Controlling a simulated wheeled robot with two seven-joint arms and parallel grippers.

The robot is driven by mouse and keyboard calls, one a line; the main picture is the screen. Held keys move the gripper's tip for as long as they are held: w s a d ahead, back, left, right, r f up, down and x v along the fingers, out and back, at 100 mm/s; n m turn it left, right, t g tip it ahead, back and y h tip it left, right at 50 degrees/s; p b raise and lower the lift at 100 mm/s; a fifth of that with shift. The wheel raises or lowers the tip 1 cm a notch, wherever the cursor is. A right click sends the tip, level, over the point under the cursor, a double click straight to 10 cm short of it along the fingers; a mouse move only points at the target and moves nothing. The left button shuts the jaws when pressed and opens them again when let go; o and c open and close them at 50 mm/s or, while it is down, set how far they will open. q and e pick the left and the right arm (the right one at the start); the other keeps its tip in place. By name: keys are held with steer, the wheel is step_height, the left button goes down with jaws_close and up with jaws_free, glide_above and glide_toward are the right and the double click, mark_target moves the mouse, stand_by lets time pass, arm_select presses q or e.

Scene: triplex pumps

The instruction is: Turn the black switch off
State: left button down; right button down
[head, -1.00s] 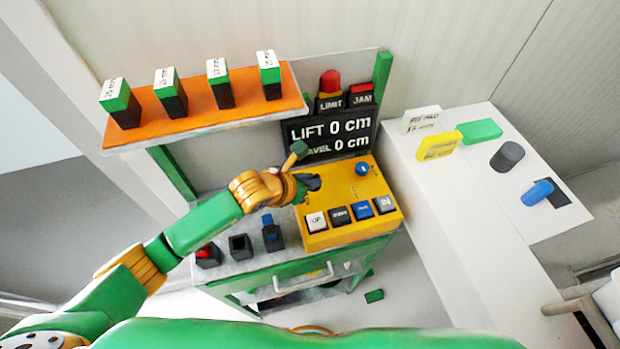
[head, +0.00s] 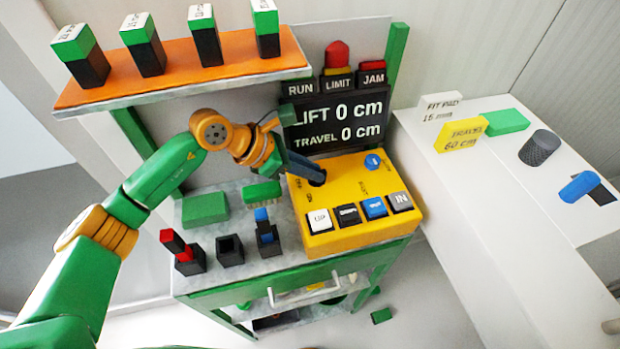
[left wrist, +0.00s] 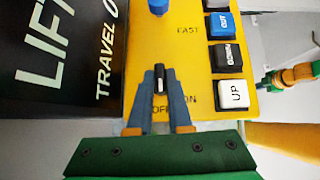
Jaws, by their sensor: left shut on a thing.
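The yellow control panel (head: 345,205) has a black switch (left wrist: 160,76) near its OFF and ON labels. My left gripper (head: 312,170) reaches down to that switch from the upper left. In the left wrist view its two blue-grey fingers (left wrist: 160,88) are shut on the switch, one on each side. The fingers hide most of the switch in the head view, and I cannot tell which label it points to. A small green and orange arm end, seemingly my right gripper (left wrist: 268,80), shows at the right edge of the left wrist view.
A blue knob (head: 373,162) and a row of push buttons (head: 347,215) share the panel. The display (head: 335,125) stands close behind, reading LIFT 0 cm and TRAVEL 0 cm. An orange shelf (head: 190,68) with several blocks is above left. Small black holders (head: 230,250) stand left.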

arm_select(q)
steer(key=shift+f+m+g+b, duration=0.15)
steer(key=shift+m+g+b, duration=0.15)
steer(key=shift+m, duration=0.1)
steer(key=c, duration=0.9)
jaws_free()
steer(key=shift+o, duration=0.3)
steer(key=shift+d, duration=0.15)
